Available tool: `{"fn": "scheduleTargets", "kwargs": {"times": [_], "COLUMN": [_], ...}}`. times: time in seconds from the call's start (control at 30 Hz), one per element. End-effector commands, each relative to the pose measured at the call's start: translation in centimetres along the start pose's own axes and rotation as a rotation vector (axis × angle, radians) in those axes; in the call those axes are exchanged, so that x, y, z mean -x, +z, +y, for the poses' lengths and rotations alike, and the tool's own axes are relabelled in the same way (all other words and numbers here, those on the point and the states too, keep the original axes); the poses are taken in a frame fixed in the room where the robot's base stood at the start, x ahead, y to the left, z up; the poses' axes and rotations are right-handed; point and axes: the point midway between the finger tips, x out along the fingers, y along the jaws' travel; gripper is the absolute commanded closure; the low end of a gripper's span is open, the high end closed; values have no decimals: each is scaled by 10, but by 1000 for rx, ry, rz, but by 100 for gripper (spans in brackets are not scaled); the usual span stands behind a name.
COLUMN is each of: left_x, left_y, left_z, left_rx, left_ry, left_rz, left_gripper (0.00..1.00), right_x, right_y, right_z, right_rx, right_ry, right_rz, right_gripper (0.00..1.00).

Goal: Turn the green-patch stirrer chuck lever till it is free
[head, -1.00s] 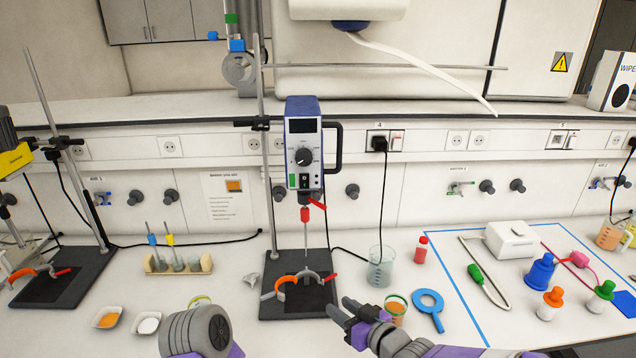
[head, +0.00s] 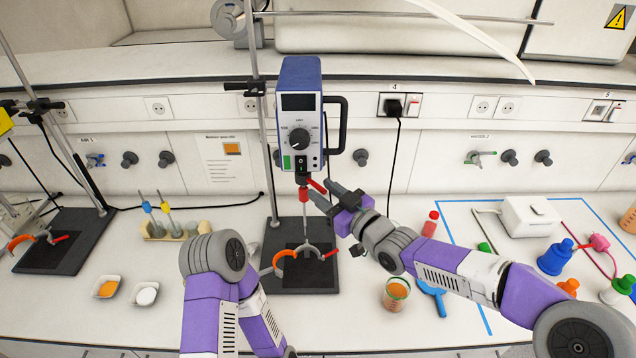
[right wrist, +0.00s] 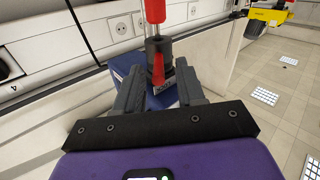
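The stirrer (head: 300,112) is a blue and white box on a stand, with a green patch at its lower left. Below it is a dark chuck with a red lever (head: 318,187) sticking out to the right, and a thin shaft running down. My right gripper (head: 325,192) is at the lever's height, just right of the chuck. In the right wrist view, the open fingers (right wrist: 160,90) stand either side of the red lever (right wrist: 158,72), with visible gaps; contact cannot be told.
The stand rod (head: 262,130) rises left of the stirrer. A dark base (head: 328,268) with a ring clamp lies below. A beaker of orange liquid (head: 396,294) stands under my right arm. A tube rack (head: 160,232) and two small dishes are at the left.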

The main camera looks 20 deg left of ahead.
Motion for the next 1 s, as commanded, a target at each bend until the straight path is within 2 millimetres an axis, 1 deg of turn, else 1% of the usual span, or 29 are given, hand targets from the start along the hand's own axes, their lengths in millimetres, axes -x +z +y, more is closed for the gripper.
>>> {"fn": "scheduleTargets", "kwargs": {"times": [0.03,0.1,0.2,0.3,0.53,0.57,0.7,0.8,1.0], "left_x": [2,4,5,5,5,5,5,5,5], "left_y": [0,0,0,0,0,0,0,0,0], "left_z": [1,1,2,2,2,2,2,2,2], "left_rx": [0,0,0,0,0,0,0,0,0], "left_ry": [0,0,0,0,0,0,0,0,0], "left_rz": [1,1,1,1,1,1,1,1,1], "left_gripper": [57,57,57,57,57,57,57,57,57], "right_x": [-8,-17,-24,-28,-29,-29,-29,-29,-29], "right_y": [0,-1,0,0,1,1,0,0,0], "right_z": [-1,-1,0,0,0,0,0,0,0], "right_rx": [-3,-2,-1,0,-1,-1,-1,-1,-1], "right_ry": [-2,-2,0,0,0,0,1,1,1], "right_rz": [0,0,-1,-1,-2,-2,-2,-1,-1], "right_gripper": [61,61,61,61,61,64,86,100,100]}}
